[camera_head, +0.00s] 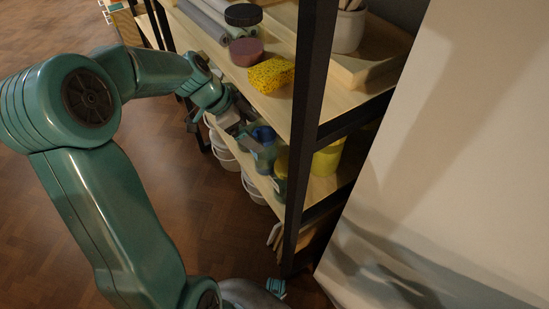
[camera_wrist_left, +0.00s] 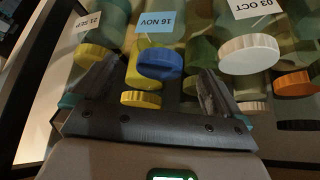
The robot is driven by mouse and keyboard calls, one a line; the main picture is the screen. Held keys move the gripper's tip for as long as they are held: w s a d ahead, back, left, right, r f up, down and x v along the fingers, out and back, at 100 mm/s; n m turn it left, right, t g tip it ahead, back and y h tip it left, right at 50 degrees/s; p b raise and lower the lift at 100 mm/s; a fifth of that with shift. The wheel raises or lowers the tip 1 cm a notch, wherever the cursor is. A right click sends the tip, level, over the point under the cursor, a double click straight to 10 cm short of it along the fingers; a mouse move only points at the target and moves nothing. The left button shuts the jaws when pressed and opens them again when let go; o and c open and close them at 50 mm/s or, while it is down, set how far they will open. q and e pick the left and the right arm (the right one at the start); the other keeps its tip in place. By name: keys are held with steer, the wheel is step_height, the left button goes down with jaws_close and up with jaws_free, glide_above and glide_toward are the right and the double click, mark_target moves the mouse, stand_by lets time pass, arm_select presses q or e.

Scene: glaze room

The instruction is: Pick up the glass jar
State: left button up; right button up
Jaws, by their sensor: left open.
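Several glass jars with coloured lids and date labels stand on the lower shelf. In the left wrist view, a jar with a blue lid (camera_wrist_left: 160,65) and a label reading 16 NOV is between the fingers of my left gripper (camera_wrist_left: 156,88). The fingers are open, with a gap on both sides of the lid. In the head view my left gripper (camera_head: 240,128) reaches in at the shelf's front edge, beside the blue-lidded jar (camera_head: 264,136), partly covering it. Which jar is the task's one cannot be told.
Jars with yellow (camera_wrist_left: 92,54), white (camera_wrist_left: 248,54) and orange (camera_wrist_left: 295,84) lids stand close around. The upper shelf holds a yellow sponge (camera_head: 270,75) and a mauve pot (camera_head: 246,51). A black post (camera_head: 308,120) rises right of the jars. White buckets (camera_head: 223,150) stand below.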

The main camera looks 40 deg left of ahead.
mark_target(269, 140)
arm_select(q)
steer(key=shift+w+d+f, duration=0.2)
steer(key=shift+w, duration=0.05)
steer(key=b+x, duration=0.1)
steer(key=x, duration=0.5)
steer(key=shift+w+f, duration=0.15)
steer(key=shift+f, duration=0.25)
steer(key=shift+c, duration=0.3)
jaws_close()
steer(key=shift+w+r, duration=0.15)
steer(key=shift+r, duration=0.05)
